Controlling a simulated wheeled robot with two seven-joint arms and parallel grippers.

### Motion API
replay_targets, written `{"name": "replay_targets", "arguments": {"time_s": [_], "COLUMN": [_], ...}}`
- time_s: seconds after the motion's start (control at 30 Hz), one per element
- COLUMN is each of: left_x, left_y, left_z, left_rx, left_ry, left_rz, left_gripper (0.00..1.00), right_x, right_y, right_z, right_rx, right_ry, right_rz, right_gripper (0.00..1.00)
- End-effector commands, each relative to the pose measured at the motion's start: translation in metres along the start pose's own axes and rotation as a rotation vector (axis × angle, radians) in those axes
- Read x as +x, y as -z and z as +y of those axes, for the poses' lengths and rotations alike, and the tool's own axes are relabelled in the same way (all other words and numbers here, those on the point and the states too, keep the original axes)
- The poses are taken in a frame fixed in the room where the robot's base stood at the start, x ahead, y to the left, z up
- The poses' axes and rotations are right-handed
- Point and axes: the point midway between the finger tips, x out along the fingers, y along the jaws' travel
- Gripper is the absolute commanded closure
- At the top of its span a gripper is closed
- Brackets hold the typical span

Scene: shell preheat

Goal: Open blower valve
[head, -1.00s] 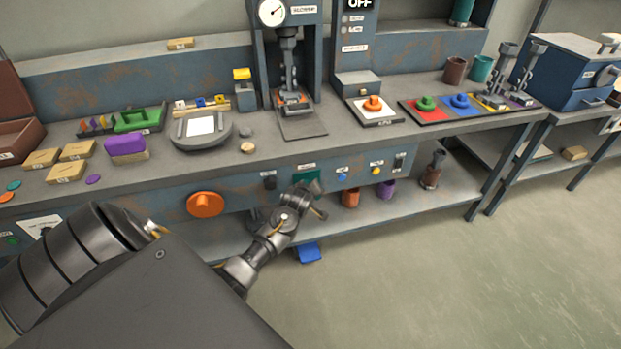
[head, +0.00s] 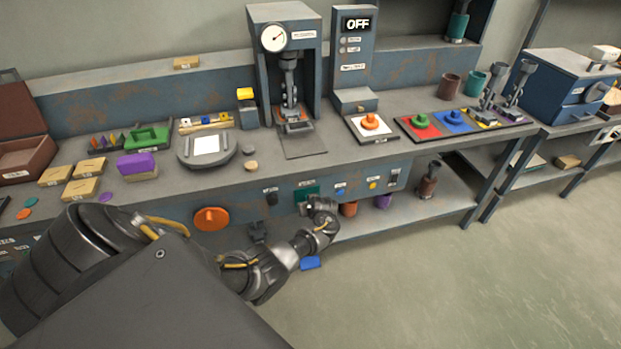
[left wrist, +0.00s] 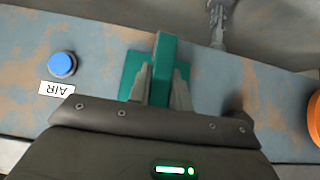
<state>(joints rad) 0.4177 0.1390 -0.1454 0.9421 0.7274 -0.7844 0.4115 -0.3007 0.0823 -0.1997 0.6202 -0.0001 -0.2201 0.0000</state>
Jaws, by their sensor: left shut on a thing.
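The valve on the bench's front panel has a teal plate (head: 309,188) and an upright teal handle (left wrist: 165,50), which shows in the left wrist view. I take this to be the blower valve; its own label is not readable. My left gripper (left wrist: 161,82) is shut on the teal handle, with one finger on each side of it. In the head view my left gripper (head: 306,207) is at the panel, in front of the lower part of the plate, and mostly hides the handle. My right gripper is not in view.
A blue button (left wrist: 62,65) with an AIR label (left wrist: 57,89) sits beside the valve. An orange knob (head: 211,218) is further left on the panel in the head view. A display reading OFF (head: 357,24) stands above the bench. Cups stand on the lower shelf.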

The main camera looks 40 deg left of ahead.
Motion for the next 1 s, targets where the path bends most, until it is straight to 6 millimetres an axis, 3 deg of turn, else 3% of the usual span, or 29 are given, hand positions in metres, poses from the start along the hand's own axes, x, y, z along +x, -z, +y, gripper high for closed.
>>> {"name": "replay_targets", "arguments": {"time_s": [0.47, 0.5, 0.63, 1.0], "left_x": [0.0012, 0.0013, 0.0009, -0.0059], "left_y": [-0.0039, -0.0039, -0.0026, 0.0002], "left_z": [-0.0025, -0.0026, -0.0017, 0.0002], "left_rx": [0.013, 0.012, 0.011, 0.009], "left_ry": [0.014, 0.014, 0.013, 0.008], "left_rz": [-0.006, -0.006, -0.004, 0.000], "left_gripper": [1.00, 0.76, 0.59, 0.58], "right_x": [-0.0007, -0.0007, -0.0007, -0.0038], "right_y": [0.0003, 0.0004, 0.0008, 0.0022], "right_z": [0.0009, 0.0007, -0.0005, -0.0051], "right_rx": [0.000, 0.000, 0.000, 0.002], "right_ry": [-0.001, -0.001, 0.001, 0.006], "right_rz": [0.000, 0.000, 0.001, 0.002], "right_gripper": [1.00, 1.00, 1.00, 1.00]}}
